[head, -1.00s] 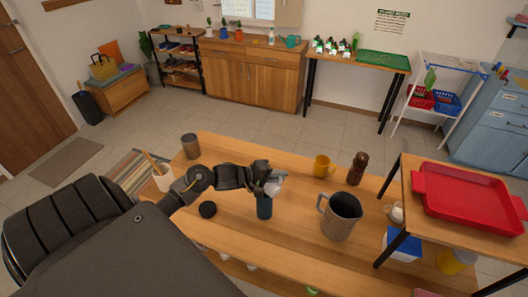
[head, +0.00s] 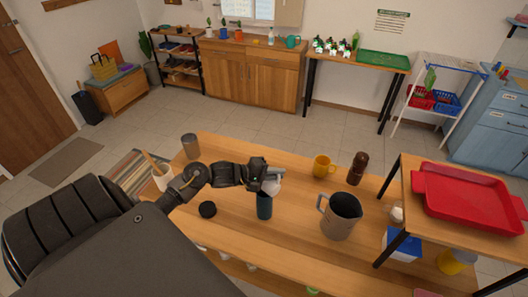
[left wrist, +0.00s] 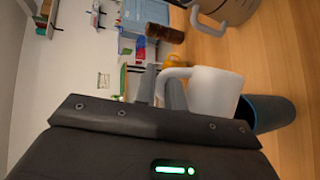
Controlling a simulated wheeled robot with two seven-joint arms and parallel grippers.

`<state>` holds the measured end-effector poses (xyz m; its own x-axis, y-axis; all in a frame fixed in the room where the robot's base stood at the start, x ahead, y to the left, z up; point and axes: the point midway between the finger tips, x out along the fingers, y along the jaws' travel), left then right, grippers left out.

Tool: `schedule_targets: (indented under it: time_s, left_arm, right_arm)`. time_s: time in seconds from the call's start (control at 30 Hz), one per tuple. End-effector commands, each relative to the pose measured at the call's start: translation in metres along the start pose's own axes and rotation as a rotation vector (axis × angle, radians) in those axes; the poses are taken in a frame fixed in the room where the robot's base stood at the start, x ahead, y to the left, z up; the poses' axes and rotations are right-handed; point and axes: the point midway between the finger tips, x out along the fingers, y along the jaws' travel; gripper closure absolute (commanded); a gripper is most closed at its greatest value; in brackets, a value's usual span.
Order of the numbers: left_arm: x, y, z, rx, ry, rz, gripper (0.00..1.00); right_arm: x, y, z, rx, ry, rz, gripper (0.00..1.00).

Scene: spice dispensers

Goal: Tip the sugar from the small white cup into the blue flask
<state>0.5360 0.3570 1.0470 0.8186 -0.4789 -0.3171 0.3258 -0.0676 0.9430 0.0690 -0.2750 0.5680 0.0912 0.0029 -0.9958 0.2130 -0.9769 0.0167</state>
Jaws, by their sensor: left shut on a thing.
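The small white cup (head: 271,187) is in my left gripper (head: 262,183), above the mouth of the blue flask (head: 264,208). The flask stands upright on the wooden table. The left wrist view, turned sideways, shows the cup (left wrist: 214,92) with its handle (left wrist: 170,78) between the gripper's fingers (left wrist: 160,88). The flask (left wrist: 270,112) is just below it there. The cup looks tilted, but how far is hard to tell. Its inside and any sugar are hidden. My right gripper is in neither view.
A black round lid (head: 207,209) lies left of the flask. A grey-brown canister (head: 190,146) stands at the back left. The table between flask and pitcher is clear.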

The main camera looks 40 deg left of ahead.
Motion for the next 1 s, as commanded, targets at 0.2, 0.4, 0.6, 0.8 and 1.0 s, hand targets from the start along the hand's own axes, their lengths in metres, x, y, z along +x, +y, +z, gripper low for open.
schedule_targets:
  time_s: [0.2,0.4,0.6,0.8,1.0]
  left_arm:
    - [-0.0013,0.0011,-0.0025,-0.025,-0.010,0.011,1.00]
    - [-0.0021,0.0011,-0.0042,-0.049,-0.019,0.020,1.00]
    - [-0.0029,0.0017,-0.0060,-0.074,-0.028,0.030,1.00]
    - [-0.0036,0.0022,-0.0074,-0.093,-0.036,0.038,1.00]
    - [-0.0044,0.0022,-0.0092,-0.113,-0.043,0.045,1.00]
  right_arm:
    - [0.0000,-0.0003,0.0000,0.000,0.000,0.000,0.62]
    - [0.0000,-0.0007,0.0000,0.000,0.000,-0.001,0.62]
    - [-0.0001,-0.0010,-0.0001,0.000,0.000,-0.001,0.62]
    - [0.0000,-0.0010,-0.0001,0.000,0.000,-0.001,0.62]
    - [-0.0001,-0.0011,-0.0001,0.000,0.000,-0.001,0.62]
